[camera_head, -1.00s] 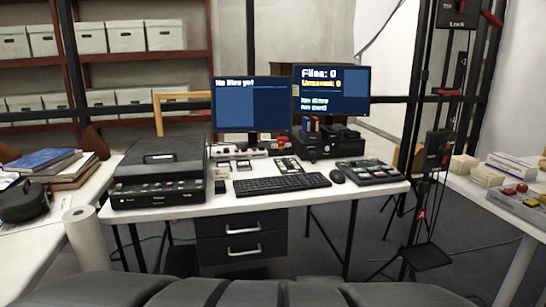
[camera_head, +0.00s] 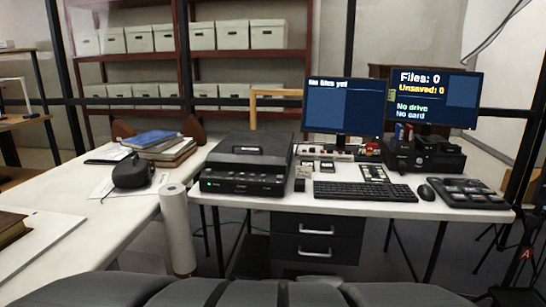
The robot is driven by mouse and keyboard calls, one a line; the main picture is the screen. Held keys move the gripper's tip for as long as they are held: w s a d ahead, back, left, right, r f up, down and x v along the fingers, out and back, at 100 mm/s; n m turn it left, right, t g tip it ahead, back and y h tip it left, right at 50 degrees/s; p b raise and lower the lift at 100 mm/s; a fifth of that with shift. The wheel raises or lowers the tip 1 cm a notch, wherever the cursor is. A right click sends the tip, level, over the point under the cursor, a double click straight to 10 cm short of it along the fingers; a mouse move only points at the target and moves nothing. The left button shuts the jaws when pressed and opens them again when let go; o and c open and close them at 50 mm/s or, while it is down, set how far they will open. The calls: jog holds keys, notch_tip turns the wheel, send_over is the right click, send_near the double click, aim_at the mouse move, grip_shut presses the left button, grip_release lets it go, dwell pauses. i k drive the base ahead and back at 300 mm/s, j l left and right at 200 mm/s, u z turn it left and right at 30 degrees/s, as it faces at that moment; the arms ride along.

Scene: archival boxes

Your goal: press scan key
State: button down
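The black scanner (camera_head: 246,165) sits on the left part of the white desk (camera_head: 300,202). A row of small keys runs along its front panel (camera_head: 242,184), with a green light at the left end. The key labels are too small to read. The left monitor (camera_head: 342,106) reads "No files yet". The right monitor (camera_head: 433,98) reads "Files: 0", "Unsaved: 0", "No drive", "No card". My gripper is not in view.
A keyboard (camera_head: 364,191), a mouse (camera_head: 426,192) and a dark button panel (camera_head: 468,193) lie on the desk. A paper roll (camera_head: 177,230) stands beside the left table (camera_head: 100,235), which holds books (camera_head: 160,146). Boxes (camera_head: 201,36) fill the shelves behind.

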aim_at(449, 190)
jog(key=u, duration=1.35)
jog(key=l+z, duration=0.1)
jog(key=z, duration=2.7)
